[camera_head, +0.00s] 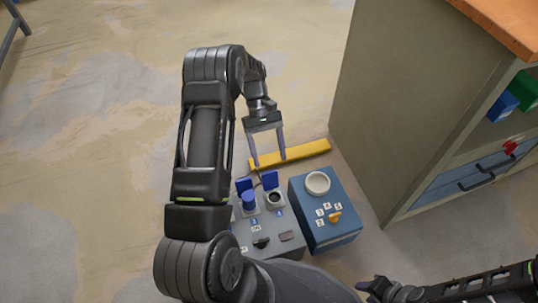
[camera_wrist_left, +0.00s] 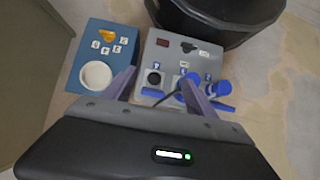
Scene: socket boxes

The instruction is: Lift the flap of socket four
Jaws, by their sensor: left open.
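The grey socket box (camera_head: 278,245) stands on the floor below my left arm. Two raised blue flaps show at its far edge, one (camera_head: 270,180) behind an open round socket (camera_head: 275,198) and one (camera_head: 243,184) behind a socket with a blue round piece (camera_head: 249,201). The numbers are too small to tell which is socket four. My left gripper (camera_head: 270,161) is open and empty, above and beyond the flaps. The left wrist view shows the grey box (camera_wrist_left: 165,58) and its dark socket hole (camera_wrist_left: 153,79) beyond the fingers. My right gripper (camera_head: 376,287) is partly visible at the bottom.
A blue box (camera_head: 335,233) with a white round dial (camera_head: 317,183), labels and a yellow knob (camera_head: 334,217) stands right of the grey box. A yellow bar (camera_head: 310,150) lies behind. A cabinet (camera_head: 400,110) stands at the right. The floor at the left is clear.

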